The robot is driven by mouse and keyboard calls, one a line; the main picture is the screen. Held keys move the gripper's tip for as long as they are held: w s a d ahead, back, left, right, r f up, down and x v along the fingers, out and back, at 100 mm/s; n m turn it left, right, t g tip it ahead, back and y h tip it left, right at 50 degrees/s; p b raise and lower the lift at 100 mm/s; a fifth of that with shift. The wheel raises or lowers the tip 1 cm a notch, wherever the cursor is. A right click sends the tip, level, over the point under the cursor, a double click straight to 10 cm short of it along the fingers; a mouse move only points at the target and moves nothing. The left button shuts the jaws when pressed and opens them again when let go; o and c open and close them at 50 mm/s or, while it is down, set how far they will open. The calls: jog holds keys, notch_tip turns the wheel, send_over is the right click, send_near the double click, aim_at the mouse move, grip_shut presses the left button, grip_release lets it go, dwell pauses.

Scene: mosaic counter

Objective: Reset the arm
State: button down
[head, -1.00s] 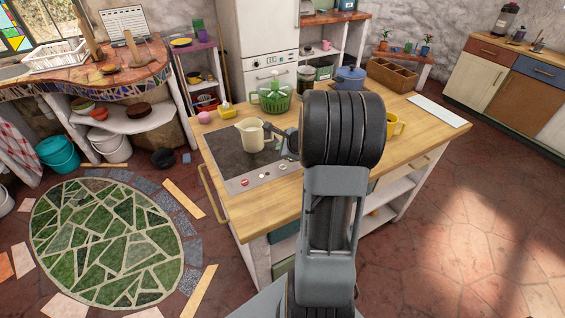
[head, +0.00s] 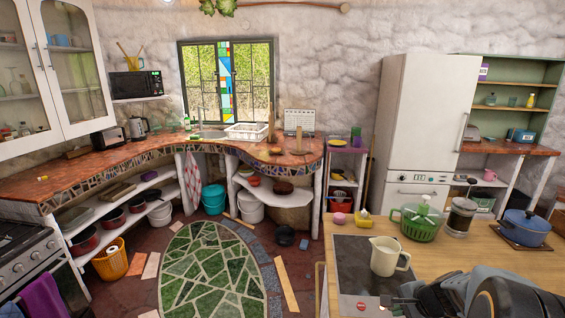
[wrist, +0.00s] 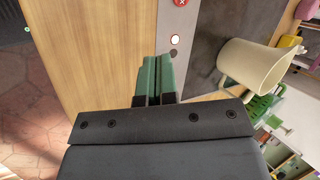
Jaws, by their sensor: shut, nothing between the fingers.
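My gripper (wrist: 158,62) shows in the wrist view with its two green fingers together and nothing between them. It is over the front of the wooden island, close to the cooktop's control strip. In the head view my dark arm fills the lower right corner, and the gripper end is low in the picture beside the cooktop, mostly hidden. A cream pitcher (head: 388,257) stands upright on the dark cooktop (head: 352,262). It also shows in the wrist view (wrist: 254,72), to the right of the fingers and apart from them.
The wooden island top (head: 450,245) also bears a green basket (head: 415,225), a glass press (head: 460,216), a blue pot (head: 526,228) and a yellow item (head: 364,215). Behind are a white fridge (head: 415,120) and a curved tiled counter (head: 110,160).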

jog(key=s+a+r+n+h, duration=0.1)
jog(key=s+a+r+n, duration=0.4)
jog(key=a+n, duration=0.2)
jog(key=s+a+r+n+g+h, duration=0.1)
jog(key=s+a+r+n+h, duration=0.1)
jog(key=s+a+r+n, duration=0.3)
jog(key=s+a+n, duration=0.1)
jog(key=a+n, duration=0.1)
jog(key=n, duration=0.1)
jog(key=shift+a+r+n, duration=0.15)
jog(key=shift+a+n, duration=0.05)
jog(key=shift+n, duration=0.1)
